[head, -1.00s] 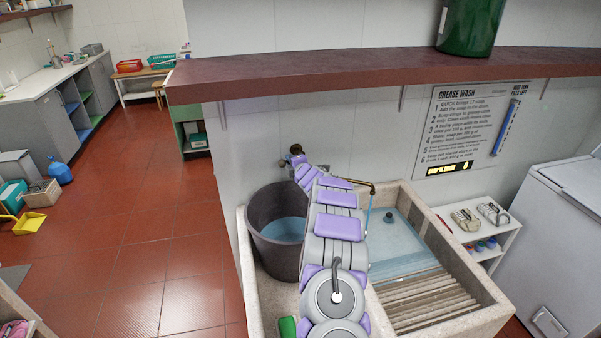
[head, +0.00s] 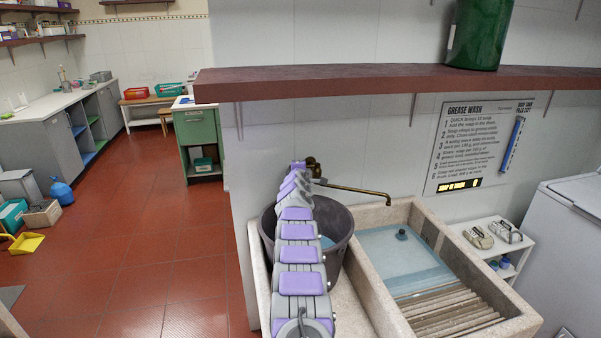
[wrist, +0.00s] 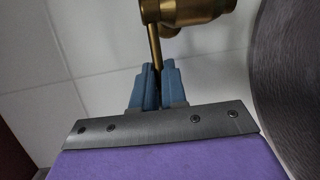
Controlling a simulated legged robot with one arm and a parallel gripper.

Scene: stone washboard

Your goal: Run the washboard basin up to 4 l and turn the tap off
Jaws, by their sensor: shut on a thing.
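The brass tap (head: 345,187) is on the wall, its spout reaching right over the stone washboard basin (head: 385,216). No stream shows under the spout. Pale blue water (head: 395,262) lies in the basin, with a small dark round thing (head: 402,234) at its surface. The ribbed washboard slope (head: 455,316) rises out of the water at the near end. No volume can be read. In the wrist view my gripper (wrist: 158,88) is shut on the thin brass tap lever (wrist: 154,45), below the tap body (wrist: 190,10). In the head view my arm hides most of the grip.
A dark bucket (head: 341,228) with some water stands left of the basin, behind my arm. A dark red shelf (head: 400,82) with a green container (head: 480,35) runs above. A grease wash sign (head: 470,145) hangs right. Open red floor (head: 150,250) lies left.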

